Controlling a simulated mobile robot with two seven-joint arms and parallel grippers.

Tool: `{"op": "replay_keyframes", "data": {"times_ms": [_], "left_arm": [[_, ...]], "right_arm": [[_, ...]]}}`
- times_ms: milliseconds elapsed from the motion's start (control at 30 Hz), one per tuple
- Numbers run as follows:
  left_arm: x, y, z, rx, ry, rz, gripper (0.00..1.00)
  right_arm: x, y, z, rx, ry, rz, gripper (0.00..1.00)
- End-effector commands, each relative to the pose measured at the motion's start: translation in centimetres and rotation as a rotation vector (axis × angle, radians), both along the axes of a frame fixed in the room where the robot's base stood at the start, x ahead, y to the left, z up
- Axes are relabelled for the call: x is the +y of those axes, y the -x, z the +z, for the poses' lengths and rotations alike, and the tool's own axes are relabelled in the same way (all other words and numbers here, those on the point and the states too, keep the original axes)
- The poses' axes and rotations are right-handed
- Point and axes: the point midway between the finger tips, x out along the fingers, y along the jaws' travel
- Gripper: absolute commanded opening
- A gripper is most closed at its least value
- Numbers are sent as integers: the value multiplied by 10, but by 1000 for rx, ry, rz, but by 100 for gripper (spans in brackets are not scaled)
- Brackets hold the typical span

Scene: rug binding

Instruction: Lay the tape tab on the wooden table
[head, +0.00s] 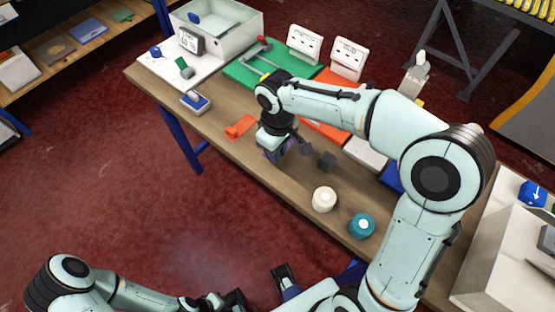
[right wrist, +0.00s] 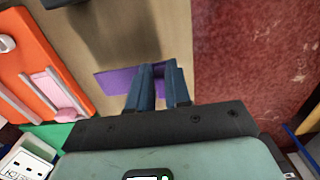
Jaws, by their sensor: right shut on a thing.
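A flat purple strip, which I take as the tape tab (right wrist: 118,81), shows over the wooden table (right wrist: 130,28) in the right wrist view. I cannot tell whether the strip touches the wood. In the head view my right gripper (head: 270,156) is low over the table (head: 222,149), with a bit of purple beside it. My left gripper (head: 262,291) is at the bottom edge, off the table, partly cut off; its opening is unclear.
An orange piece (head: 240,127) lies near the table's front edge. A white spool (head: 324,199) and a teal spool (head: 361,226) stand to the right. Green (head: 245,70) and orange boards, white cards (head: 347,58) and a pale bin (head: 235,35) occupy the back.

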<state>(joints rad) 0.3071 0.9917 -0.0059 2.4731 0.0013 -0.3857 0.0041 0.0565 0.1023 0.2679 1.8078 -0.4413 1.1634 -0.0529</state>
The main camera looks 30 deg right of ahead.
Motion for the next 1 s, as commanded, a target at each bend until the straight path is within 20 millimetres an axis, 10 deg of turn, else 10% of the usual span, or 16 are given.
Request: {"op": "replay_keyframes", "data": {"times_ms": [333,767,867,1000], "left_arm": [[0,2,-7,2,0,0,0],[0,3,-9,3,0,0,0],[0,3,-9,3,0,0,0],[0,2,-9,3,0,0,0]], "right_arm": [[0,0,-43,1,-1,0,0],[0,0,-49,0,0,0,0],[0,0,-49,-1,0,0,41],[0,0,-49,-1,0,0,44]]}}
